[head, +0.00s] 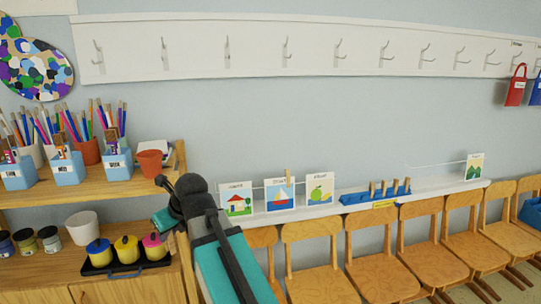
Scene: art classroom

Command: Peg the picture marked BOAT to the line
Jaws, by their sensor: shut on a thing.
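The thin line (435,164) runs along the wall behind the pictures. Several wooden pegs (384,188) stand on a blue rack (355,198) to the right. My arm shows at lower centre-left, but my gripper's fingers and anything in them are not visible.
A row of wooden chairs (312,231) stands below the white ledge (440,190). A mountain picture (475,168) is at the far right. Brush holders, an orange pot (150,163) and paint jars (127,248) crowd the left shelves.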

